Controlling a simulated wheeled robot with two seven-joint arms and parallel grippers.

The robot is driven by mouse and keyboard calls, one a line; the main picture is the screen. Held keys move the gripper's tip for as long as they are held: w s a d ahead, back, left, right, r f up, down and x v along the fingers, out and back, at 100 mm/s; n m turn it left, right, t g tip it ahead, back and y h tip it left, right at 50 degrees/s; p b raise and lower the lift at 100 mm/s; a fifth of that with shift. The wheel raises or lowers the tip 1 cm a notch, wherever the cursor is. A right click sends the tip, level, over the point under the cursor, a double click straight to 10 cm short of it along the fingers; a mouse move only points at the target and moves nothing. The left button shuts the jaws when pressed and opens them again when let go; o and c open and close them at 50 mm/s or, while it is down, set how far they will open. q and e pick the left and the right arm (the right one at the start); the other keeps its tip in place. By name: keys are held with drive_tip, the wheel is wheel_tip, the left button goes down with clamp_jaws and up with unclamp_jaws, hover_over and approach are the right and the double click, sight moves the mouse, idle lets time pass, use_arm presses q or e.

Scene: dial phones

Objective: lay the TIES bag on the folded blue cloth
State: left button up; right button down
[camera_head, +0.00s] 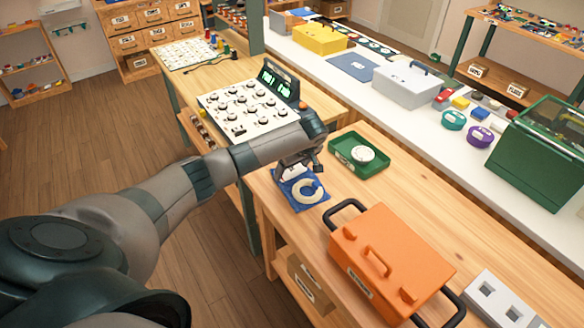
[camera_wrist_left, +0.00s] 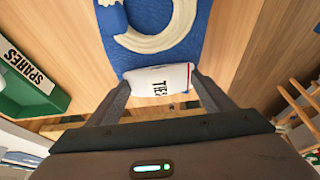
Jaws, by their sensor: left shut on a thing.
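The white TIES bag (camera_wrist_left: 158,80) is between the two fingers of my left gripper (camera_wrist_left: 160,88), which is shut on it. The blue cloth (camera_wrist_left: 200,60) lies on the wooden table just beyond the bag, with a cream ring-shaped coil (camera_wrist_left: 155,28) on it. In the wrist view the bag overlaps the cloth's near edge; I cannot tell whether it touches. In the head view my left gripper (camera_head: 303,165) is over the far end of the blue cloth (camera_head: 300,206) and hides part of it. My right gripper is not in view.
A green SPARES tray (camera_head: 342,163) holding a white round part stands right of the cloth. An orange toolbox (camera_head: 390,262) with black handles stands nearer on the table. A white panel of dials (camera_head: 240,108) is on the table to the left. Bare wood lies between tray and toolbox.

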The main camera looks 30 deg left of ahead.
use_arm(q)
drive_tip(key=shift+s+f, duration=0.15)
drive_tip(key=o, duration=1)
drive_tip(key=shift+f, duration=0.1)
drive_tip(key=shift+o, duration=0.2)
drive_tip(key=shift+r, duration=0.5)
drive_tip(key=shift+d+r, duration=0.15)
drive_tip(key=shift+r, duration=0.15)
drive_tip(key=b+v, duration=0.2)
drive_tip(key=v, duration=0.9)
drive_tip(key=shift+r, duration=0.35)
